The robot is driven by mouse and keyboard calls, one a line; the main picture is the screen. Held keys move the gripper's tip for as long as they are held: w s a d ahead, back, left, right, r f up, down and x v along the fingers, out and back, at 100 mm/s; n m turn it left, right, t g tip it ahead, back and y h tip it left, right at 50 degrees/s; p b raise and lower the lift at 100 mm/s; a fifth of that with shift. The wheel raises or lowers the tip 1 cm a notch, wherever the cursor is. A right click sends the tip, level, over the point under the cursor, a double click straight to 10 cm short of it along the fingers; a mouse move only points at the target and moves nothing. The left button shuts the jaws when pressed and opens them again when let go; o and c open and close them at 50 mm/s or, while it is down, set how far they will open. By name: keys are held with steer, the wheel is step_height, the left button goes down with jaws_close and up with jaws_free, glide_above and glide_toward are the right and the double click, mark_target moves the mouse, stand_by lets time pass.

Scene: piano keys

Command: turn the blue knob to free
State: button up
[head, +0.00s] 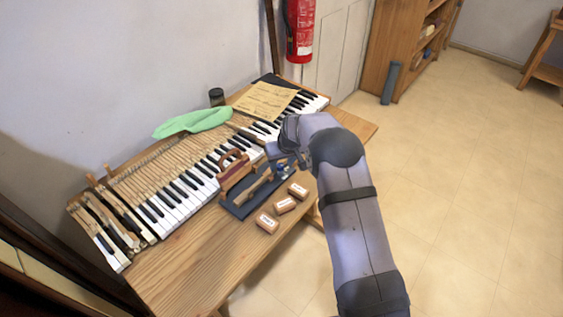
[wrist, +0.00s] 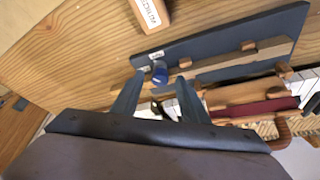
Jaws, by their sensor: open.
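The blue knob (wrist: 160,72) sits at one end of a dark flat board (wrist: 220,32), beside small pale labels too small to read. In the head view the board (head: 236,209) lies on the wooden bench in front of the piano keys, and the knob (head: 282,168) is partly hidden by my gripper (head: 281,157). In the wrist view my gripper (wrist: 159,86) is open, with its two fingers pointing toward the board. The knob shows between the fingertips, and no contact is visible. A wooden bar (wrist: 240,58) is fixed along the board.
Several labelled wooden blocks (head: 285,205) lie along the bench's front edge. A wooden tool with a handle (head: 233,168) stands between board and keys (head: 180,198). A green cloth (head: 192,123), a jar (head: 216,96) and a paper sheet (head: 265,101) lie farther back.

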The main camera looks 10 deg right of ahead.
steer(key=shift+w+f, duration=0.15)
steer(key=shift+f, duration=0.15)
jaws_close()
